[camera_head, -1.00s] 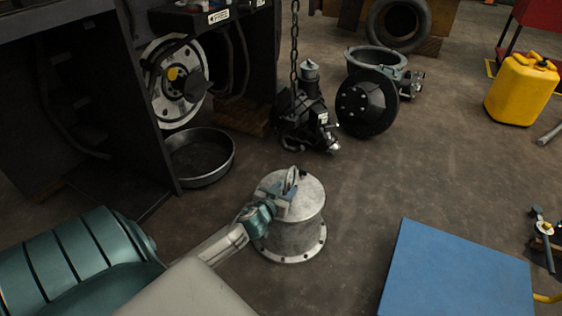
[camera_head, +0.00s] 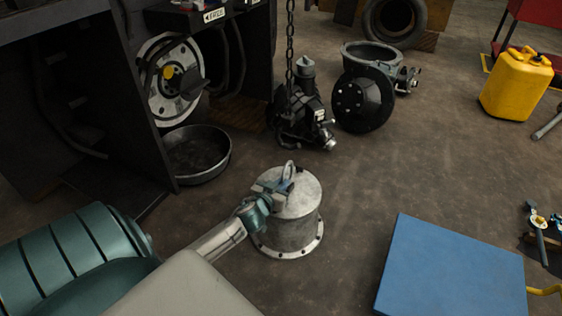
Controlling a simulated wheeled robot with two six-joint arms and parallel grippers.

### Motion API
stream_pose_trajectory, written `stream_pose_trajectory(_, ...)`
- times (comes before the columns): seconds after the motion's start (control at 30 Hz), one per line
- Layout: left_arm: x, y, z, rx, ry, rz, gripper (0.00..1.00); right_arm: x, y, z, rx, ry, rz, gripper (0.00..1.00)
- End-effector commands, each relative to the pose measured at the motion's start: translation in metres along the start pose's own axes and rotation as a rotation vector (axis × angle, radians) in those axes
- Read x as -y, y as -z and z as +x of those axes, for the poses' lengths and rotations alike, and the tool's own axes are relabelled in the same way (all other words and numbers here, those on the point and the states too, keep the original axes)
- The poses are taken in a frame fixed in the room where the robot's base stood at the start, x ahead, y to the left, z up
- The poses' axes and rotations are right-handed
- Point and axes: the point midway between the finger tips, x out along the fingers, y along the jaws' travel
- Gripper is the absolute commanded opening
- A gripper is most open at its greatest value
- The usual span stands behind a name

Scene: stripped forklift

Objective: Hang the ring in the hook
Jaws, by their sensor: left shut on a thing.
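A small metal ring (camera_head: 289,169) stands upright above the round top of a grey flanged cylinder (camera_head: 292,228). My left gripper (camera_head: 284,182) is shut on the ring, at the cylinder's top. I cannot tell whether the ring touches the cylinder. A chain (camera_head: 291,40) hangs from above, over the black machine part behind the cylinder. Its lower end is dark against that part, and I cannot make out a hook there. My right gripper does not show.
A blue flat-topped block (camera_head: 450,270) stands at the front right. A round black pan (camera_head: 199,160) lies by the forklift body (camera_head: 70,110) at left. A black disc part (camera_head: 362,101) and a yellow jerrycan (camera_head: 517,84) stand further back. Floor right of the cylinder is clear.

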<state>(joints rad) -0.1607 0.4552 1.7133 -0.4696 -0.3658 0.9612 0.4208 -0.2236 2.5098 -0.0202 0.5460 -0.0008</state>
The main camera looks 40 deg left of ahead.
Motion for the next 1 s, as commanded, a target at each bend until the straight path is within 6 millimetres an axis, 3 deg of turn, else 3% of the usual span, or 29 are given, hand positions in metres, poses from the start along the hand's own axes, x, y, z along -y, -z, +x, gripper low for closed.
stream_pose_trajectory(0.27, 0.000, 0.002, 0.000, -0.001, -0.001, 0.000, 0.00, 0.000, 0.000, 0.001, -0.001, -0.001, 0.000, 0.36)
stream_pose_trajectory(0.63, 0.000, 0.026, -0.006, -0.001, -0.001, 0.000, 0.00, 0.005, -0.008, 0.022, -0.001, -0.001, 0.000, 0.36)
stream_pose_trajectory(1.0, -0.001, 0.026, -0.006, -0.001, -0.001, -0.001, 0.00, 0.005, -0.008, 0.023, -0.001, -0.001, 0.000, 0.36)
